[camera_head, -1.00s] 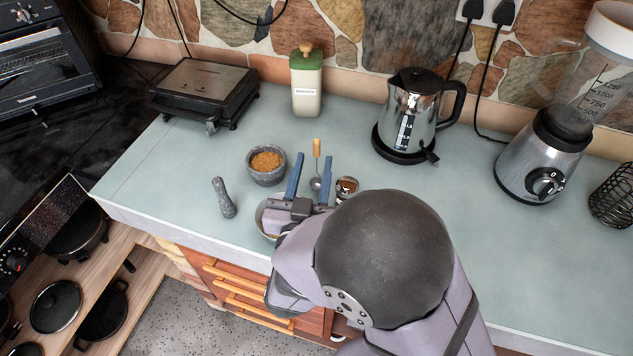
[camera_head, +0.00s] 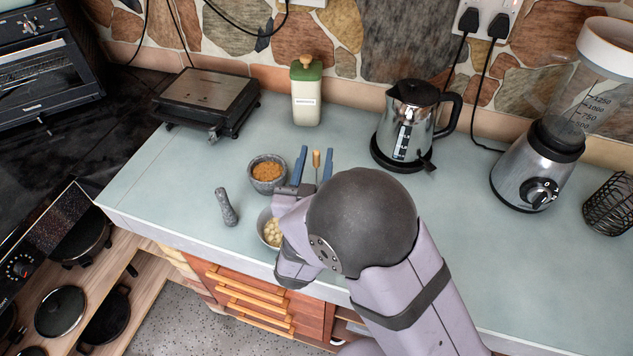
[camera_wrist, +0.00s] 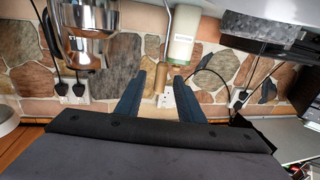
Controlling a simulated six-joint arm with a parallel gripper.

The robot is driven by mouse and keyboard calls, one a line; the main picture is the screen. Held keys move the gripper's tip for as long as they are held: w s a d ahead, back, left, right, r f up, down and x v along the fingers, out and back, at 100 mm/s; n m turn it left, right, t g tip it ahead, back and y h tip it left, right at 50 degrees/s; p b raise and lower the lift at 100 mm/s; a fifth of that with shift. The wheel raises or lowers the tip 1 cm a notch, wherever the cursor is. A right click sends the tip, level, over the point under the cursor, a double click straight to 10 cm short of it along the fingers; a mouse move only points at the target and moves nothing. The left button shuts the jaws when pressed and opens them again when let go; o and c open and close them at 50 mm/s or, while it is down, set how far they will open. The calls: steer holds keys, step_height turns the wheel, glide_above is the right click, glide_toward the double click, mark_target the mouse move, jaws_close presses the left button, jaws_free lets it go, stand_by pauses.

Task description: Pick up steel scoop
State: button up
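The steel scoop shows in the head view as an upright wooden handle (camera_head: 316,157) on a thin stem. Its steel bowl end is hidden behind my arm. My gripper (camera_head: 315,152) is open, with one blue finger on each side of the handle and visible gaps between. In the wrist view, which looks upside down, the fingers of my gripper (camera_wrist: 160,75) also stand apart, with the brown scoop handle (camera_wrist: 163,80) between them. I cannot tell whether either finger touches it.
A stone mortar (camera_head: 268,177) with brown contents stands just left of my gripper, with its pestle (camera_head: 226,207) nearby. A bowl of pale round pieces (camera_head: 270,232) is partly behind my arm. The kettle (camera_head: 405,125) stands to the right, a green-lidded canister (camera_head: 306,95) behind.

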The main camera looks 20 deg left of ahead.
steer(key=shift+w+a, duration=0.1)
steer(key=shift+w, duration=0.45)
jaws_close()
steer(key=shift+r, duration=0.15)
